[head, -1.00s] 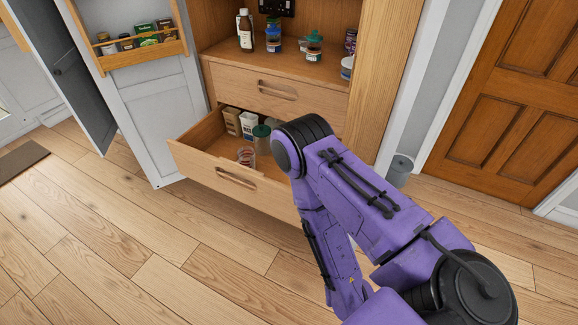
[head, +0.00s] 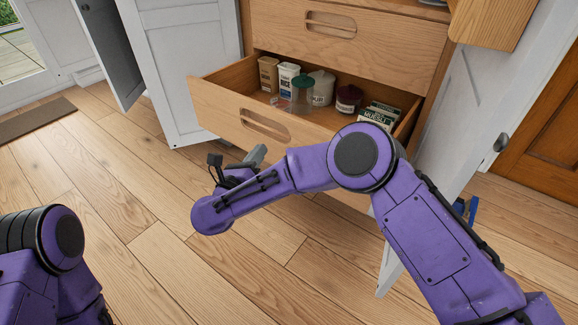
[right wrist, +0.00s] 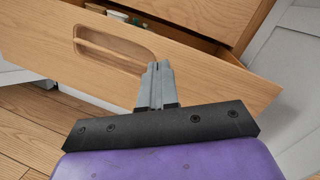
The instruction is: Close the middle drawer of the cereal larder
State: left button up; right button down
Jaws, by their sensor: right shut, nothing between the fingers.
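The open wooden drawer (head: 218,104) is pulled out from the larder, with a slot handle (head: 265,124) in its front. Its front also fills much of the right wrist view (right wrist: 215,82). Jars and packets, including a green-lidded jar (head: 303,97), stand inside it. My right gripper (head: 257,155) is shut and empty, just in front of the drawer front, below the handle. In the right wrist view its closed fingertips (right wrist: 159,68) are near the right end of the handle slot; contact cannot be told. Only my left arm shows at lower left; its gripper is out of view.
A closed drawer (head: 390,53) sits above the open one. White larder doors stand open at left (head: 190,70) and right (head: 465,110). A wooden door rack (head: 492,22) hangs at upper right. The wood floor (head: 120,190) in front is clear.

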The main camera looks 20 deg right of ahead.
jog(key=f+m+g+h+b, duration=0.1)
jog(key=m+g+h+b, duration=0.15)
jog(key=m, duration=0.45)
jog(key=m+g+b, duration=0.1)
jog(key=b, duration=0.3)
send_near(296, 124)
jog(key=shift+y, duration=0.25)
jog(key=x, duration=0.6)
jog(key=shift+r, duration=0.15)
jog(key=shift+w+d+r, duration=0.1)
jog(key=shift+w+d, duration=0.1)
jog(key=shift+d, duration=0.15)
pick_arm(q)
notch_tip(296, 124, down, 9)
jog(key=shift+d, duration=0.1)
pick_arm(e)
jog(key=shift+d, duration=0.1)
